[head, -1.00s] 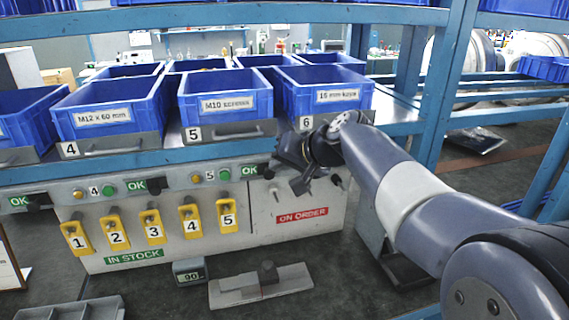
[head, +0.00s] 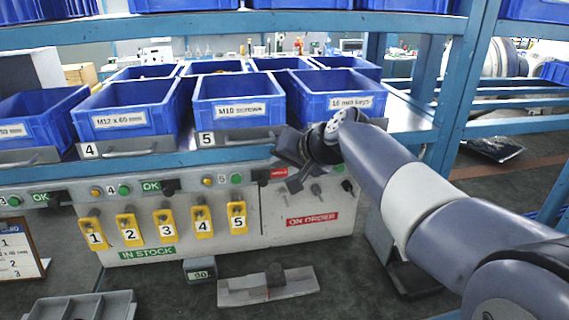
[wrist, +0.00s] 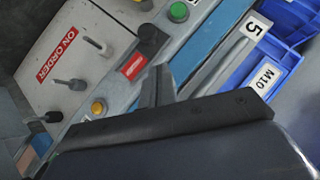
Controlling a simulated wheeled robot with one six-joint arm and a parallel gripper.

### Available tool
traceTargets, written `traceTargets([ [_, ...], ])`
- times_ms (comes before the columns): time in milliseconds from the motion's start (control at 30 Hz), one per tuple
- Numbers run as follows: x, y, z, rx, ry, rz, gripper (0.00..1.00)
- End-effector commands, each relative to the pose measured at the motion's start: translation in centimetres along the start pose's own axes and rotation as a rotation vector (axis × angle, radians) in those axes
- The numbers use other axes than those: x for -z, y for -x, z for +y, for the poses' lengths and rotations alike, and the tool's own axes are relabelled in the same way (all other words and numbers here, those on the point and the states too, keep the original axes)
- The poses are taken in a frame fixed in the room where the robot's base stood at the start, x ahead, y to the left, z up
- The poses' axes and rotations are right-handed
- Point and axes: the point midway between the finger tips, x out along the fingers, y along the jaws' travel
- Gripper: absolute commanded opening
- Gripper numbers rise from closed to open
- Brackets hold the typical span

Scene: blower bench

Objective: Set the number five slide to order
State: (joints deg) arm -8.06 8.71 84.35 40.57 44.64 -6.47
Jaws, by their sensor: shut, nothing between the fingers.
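The number five slide (head: 260,175) is a black block on the rail below the bin tagged 5. It sits at the left of its slot, with a red label (head: 279,173) uncovered to its right. In the wrist view the black slide (wrist: 150,41) lies between a green button and the red label (wrist: 133,67).
The number four slide (head: 168,186) shows green OK to its left. Several numbered yellow tags (head: 165,222) hang above IN STOCK. The ON ORDER pegs (head: 316,190) are bare. Blue bins (head: 238,110) stand above the rail. A grey block on a plate (head: 268,290) lies below.

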Motion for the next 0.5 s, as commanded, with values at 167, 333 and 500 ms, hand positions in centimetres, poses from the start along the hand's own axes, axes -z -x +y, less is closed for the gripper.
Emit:
traceTargets([
  [167,0.5,4.2,-0.3,-0.001,0.001,0.008,0.00],
  [333,0.5,7.7,-0.2,-0.001,0.001,0.007,0.00],
  [500,0.5,9.8,-0.2,-0.001,0.000,0.005,0.00],
])
